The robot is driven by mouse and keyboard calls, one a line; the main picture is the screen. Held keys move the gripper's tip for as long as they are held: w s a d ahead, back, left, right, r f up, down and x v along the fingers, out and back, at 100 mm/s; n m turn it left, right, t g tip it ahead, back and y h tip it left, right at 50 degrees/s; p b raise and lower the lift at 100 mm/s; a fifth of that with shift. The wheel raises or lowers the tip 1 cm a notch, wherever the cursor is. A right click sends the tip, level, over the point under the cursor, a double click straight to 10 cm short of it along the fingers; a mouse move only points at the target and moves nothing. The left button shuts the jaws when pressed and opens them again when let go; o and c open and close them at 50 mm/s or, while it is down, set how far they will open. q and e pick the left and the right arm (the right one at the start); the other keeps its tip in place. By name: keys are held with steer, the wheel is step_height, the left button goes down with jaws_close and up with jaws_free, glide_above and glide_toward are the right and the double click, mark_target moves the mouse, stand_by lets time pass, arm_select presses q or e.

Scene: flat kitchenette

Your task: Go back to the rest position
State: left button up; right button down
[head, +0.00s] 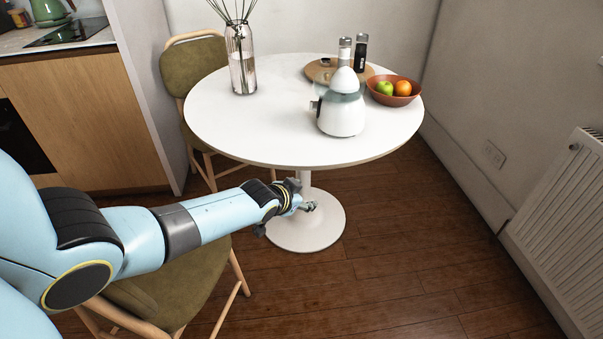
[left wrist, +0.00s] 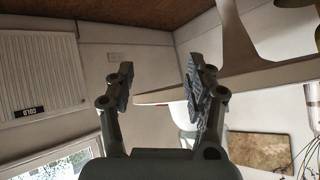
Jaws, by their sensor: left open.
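My left arm reaches in from the left in the head view. Its gripper (head: 304,203) is below the near edge of the round white table (head: 225,128), in front of the table's pedestal. In the left wrist view the two fingers of my left gripper (left wrist: 158,80) stand apart with nothing between them. The gripper is open and empty. My right gripper does not show in either view.
A glass vase (head: 242,62), a white-and-grey jug (head: 341,112), a fruit bowl (head: 408,97) and a round wooden tray (head: 318,72) stand on the table. Green chairs (head: 172,290) (head: 190,64) are near it. A radiator (head: 570,215) is at right. Floor at centre right is clear.

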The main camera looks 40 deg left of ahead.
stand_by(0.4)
arm_select(q)
steer(key=s+d+f+g+b, duration=0.1)
steer(key=s+d+f+g, duration=0.2)
steer(key=s+f, duration=0.6)
steer(key=s+d+f+g+h+b, duration=0.1)
steer(key=s+f, duration=0.7)
steer(key=s, duration=1.5)
steer(key=s+d+f+n+g+b, duration=0.1)
steer(key=s+d+f+g+b, duration=0.2)
steer(key=s+f, duration=0.6)
steer(key=s+d+g, duration=0.1)
steer(key=s+g, duration=0.1)
steer(key=s, duration=0.4)
steer(key=shift+s+d+f, duration=0.3)
steer(key=shift+s+d, duration=0.1)
